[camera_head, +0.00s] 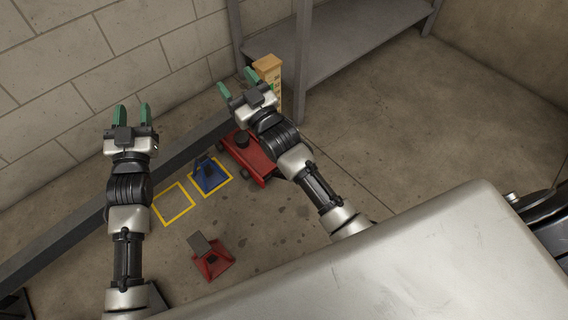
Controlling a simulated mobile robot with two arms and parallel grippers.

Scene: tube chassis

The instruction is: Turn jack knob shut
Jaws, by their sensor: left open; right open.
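A red floor jack (252,160) stands on the concrete floor, partly hidden behind my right arm. A dark round part (242,139) shows on its top; I cannot tell whether that is the saddle or the knob. My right gripper (237,82) has green fingertips, is open and empty, and is above and beyond the jack in the picture. My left gripper (132,115) is open and empty over the wall side, well left of the jack.
A dark beam (60,240) runs along the wall. A blue stand (209,175) sits in a yellow-outlined square, beside an empty yellow square (173,204). A red stand (213,262) is nearer. A yellow-topped box (268,66) is by the grey shelf (330,35). The right floor is clear.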

